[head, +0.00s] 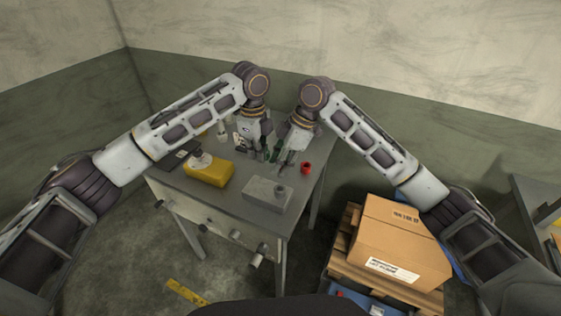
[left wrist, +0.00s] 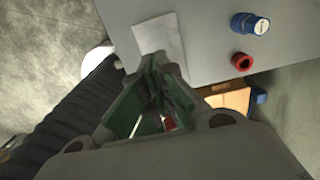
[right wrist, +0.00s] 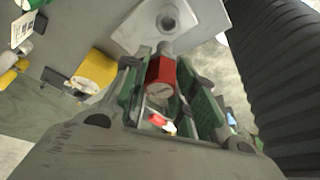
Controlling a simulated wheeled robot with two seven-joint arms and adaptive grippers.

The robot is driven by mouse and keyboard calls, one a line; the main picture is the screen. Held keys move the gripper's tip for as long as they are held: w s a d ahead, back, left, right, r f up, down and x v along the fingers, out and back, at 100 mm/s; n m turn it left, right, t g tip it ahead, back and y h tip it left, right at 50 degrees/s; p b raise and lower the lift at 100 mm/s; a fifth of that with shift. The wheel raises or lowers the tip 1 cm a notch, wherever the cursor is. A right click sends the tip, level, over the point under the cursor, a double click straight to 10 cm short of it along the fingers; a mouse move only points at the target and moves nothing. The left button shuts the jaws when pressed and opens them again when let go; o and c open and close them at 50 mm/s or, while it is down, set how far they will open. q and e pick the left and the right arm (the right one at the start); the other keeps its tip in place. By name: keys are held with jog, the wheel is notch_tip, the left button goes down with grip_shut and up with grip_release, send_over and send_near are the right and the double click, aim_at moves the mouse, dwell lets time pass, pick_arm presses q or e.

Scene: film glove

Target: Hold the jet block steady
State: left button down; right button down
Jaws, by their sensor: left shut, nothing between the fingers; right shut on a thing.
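A light grey block with a round raised port, which looks like the jet block (head: 266,195), lies near the table's front right corner. In the right wrist view the block (right wrist: 207,20) shows beyond the fingertips. My right gripper (head: 283,160) is shut on a small red part with a grey end (right wrist: 161,72), behind the block in the head view and apart from it. My left gripper (head: 264,152) is shut and empty close beside the right one. In the left wrist view its fingers (left wrist: 160,70) meet over the table, beside a pale flat surface that I cannot identify.
A yellow block (head: 208,172) lies on the table (head: 235,207) to the left. A red ring (head: 306,168) sits at the right edge, near a blue cylinder (left wrist: 250,23). A cardboard box (head: 395,240) stands on a pallet at right. Both arms crowd the table's far side.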

pick_arm(q)
jog(key=shift+r, duration=1.7)
jog(key=shift+s+f, duration=0.1)
